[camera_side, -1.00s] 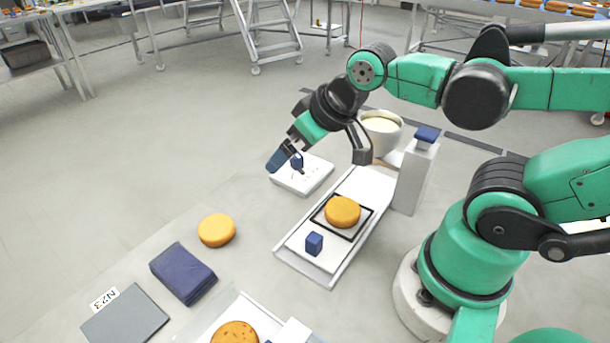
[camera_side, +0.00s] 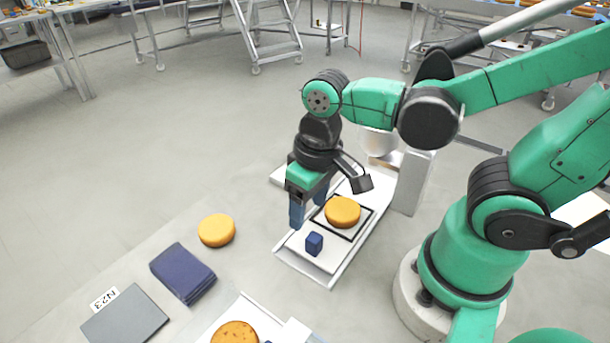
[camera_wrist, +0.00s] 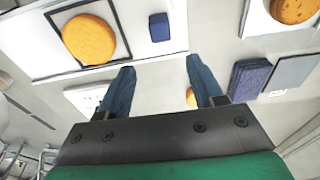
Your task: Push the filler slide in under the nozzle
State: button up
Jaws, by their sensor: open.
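The filler slide (camera_side: 333,250) is a white plate in a white track, with a blue block (camera_side: 314,243) at its near end. A golden round (camera_side: 342,211) lies on it inside a black square outline. My gripper (camera_side: 308,208) is open, fingers pointing down, above the slide's left edge and behind the block. In the wrist view the block (camera_wrist: 159,27) and round (camera_wrist: 88,39) lie beyond my open, empty fingertips (camera_wrist: 160,68). A pale post (camera_side: 412,182) stands at the track's far right end. A pale bowl (camera_side: 380,143) behind is partly hidden by my arm; I cannot make out the nozzle.
A loose golden round (camera_side: 216,230) and a dark blue pad (camera_side: 183,273) lie left of the track. A grey plate (camera_side: 125,317) lies further forward left. Another round (camera_side: 235,335) sits on a white tray at the front. A white panel (camera_side: 284,174) is partly hidden behind my gripper.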

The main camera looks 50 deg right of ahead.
aim_at(314, 237)
jog(key=shift+s+a+f+g, duration=0.25)
jog(key=shift+s+f+g, duration=0.2)
jog(key=shift+s+g, duration=0.2)
jog(key=shift+f, duration=2.7)
grip_shut()
